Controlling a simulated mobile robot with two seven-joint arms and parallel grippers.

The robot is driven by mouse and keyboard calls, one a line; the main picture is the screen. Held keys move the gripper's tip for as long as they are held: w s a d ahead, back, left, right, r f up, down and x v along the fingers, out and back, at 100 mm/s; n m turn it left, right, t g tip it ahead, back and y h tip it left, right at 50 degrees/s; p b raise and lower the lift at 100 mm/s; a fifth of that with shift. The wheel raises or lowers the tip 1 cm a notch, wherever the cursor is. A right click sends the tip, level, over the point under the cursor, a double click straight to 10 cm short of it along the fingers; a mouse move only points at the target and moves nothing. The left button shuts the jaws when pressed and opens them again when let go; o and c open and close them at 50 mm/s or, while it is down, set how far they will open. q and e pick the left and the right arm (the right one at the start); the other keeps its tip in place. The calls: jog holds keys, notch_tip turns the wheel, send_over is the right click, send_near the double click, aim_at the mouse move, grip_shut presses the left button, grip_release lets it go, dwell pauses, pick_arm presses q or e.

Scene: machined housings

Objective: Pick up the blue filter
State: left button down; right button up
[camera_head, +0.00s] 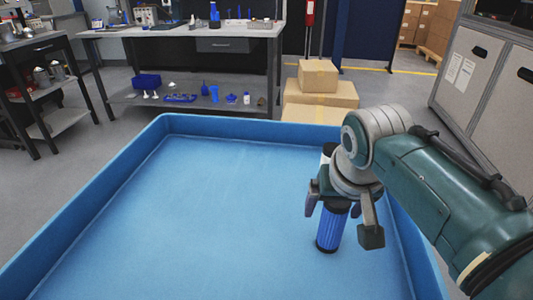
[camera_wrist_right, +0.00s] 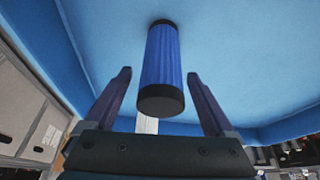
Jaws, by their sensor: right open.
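The blue filter (camera_head: 331,230) is a pleated blue cylinder with black end caps. In the head view it is in the blue tray, near the tray's right side, with its upper part hidden by my right gripper (camera_head: 340,215). In the right wrist view the filter (camera_wrist_right: 161,60) shows between and beyond the two fingers of my right gripper (camera_wrist_right: 158,75). The fingers are spread, with a visible gap on each side of the filter. My left gripper is not in view.
The large blue tray (camera_head: 150,145) has raised walls and a bare floor left of the filter. A small white and black thing (camera_head: 327,152) shows partly behind my right wrist. Cardboard boxes (camera_head: 318,78), a workbench (camera_head: 200,32) and grey cabinets (camera_head: 487,75) stand beyond the tray.

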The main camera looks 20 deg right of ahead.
jog(key=shift+c, duration=0.4)
grip_shut()
dwell(0.4)
